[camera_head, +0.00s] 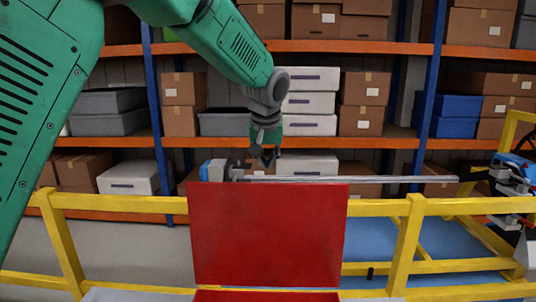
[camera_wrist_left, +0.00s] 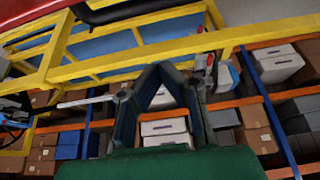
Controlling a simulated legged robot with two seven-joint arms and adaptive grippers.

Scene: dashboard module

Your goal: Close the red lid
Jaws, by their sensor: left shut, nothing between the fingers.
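The red lid (camera_head: 268,235) stands raised, close to upright, in the lower middle of the head view, with its broad face toward me. A strip of the red box (camera_head: 265,296) shows below it at the bottom edge. My left gripper (camera_head: 265,158) hangs from the green arm above the lid's top edge and looks behind it; I see no contact. In the left wrist view its dark fingers (camera_wrist_left: 160,70) come together at the tips and hold nothing. A red surface at that view's top left corner may be the lid. My right gripper is not in view.
A yellow rail (camera_head: 130,203) runs behind the lid. A grey rod (camera_head: 350,179) lies level just above the lid's top edge, with a blue fitting (camera_head: 212,170) at its left end. Shelves with boxes (camera_head: 310,103) stand farther back. Yellow framework (camera_head: 505,255) stands at right.

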